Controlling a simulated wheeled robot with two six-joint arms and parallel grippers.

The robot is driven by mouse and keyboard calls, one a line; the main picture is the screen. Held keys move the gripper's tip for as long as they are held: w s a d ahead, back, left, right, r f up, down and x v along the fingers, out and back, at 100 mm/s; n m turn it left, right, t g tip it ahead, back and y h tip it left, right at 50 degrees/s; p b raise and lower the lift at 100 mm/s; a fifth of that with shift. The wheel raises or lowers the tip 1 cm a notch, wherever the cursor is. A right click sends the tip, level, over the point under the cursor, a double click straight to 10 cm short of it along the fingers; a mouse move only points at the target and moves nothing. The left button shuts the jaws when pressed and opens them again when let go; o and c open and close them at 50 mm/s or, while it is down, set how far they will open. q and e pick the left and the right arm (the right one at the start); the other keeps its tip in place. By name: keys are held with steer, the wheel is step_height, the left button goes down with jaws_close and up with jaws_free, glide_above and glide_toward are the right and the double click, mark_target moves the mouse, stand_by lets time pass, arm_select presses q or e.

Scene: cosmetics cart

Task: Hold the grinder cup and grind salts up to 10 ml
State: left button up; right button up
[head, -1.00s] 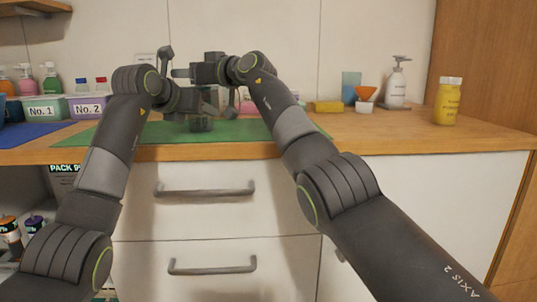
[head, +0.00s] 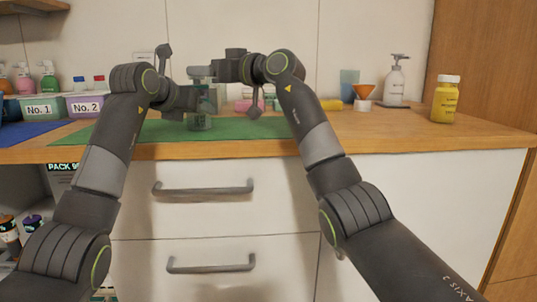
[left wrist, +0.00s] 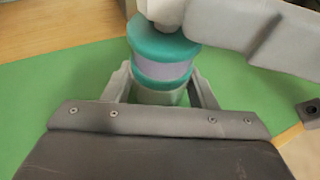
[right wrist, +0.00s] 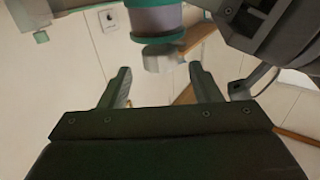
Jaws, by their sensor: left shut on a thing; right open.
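The grinder (left wrist: 160,70) is a cylinder with teal bands and a lilac middle, with a pale grey knob (left wrist: 165,12) on top. My left gripper (left wrist: 160,84) is shut around the grinder's lower part, one finger on each side. The salts and any level marks cannot be made out.
The green mat (head: 250,128) lies on the wooden counter. Bins labelled No. 1 (head: 40,110) and No. 2 (head: 84,107) stand left. A yellow bottle (head: 445,100), a pump bottle (head: 396,82) and an orange funnel (head: 366,91) stand right. The right counter front is clear.

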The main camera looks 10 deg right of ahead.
steer(key=s+d+f+n+y, duration=0.2)
steer(key=s+n, duration=0.4)
steer(key=n, duration=0.4)
steer(key=s+d+f+n+g+y, duration=0.1)
steer(key=s+d+f+n+y, duration=0.2)
steer(key=s+f+n, duration=0.4)
steer(key=s+d+f+n+g+y, duration=0.1)
steer(key=s+d+f+n, duration=0.3)
steer(key=n, duration=1)
steer(key=shift+s+d+f+n+y, duration=0.45)
steer(key=shift+s+y, duration=0.35)
steer(key=shift+s, duration=0.5)
steer(key=shift+a+r+m, duration=0.1)
steer(key=shift+m, duration=0.15)
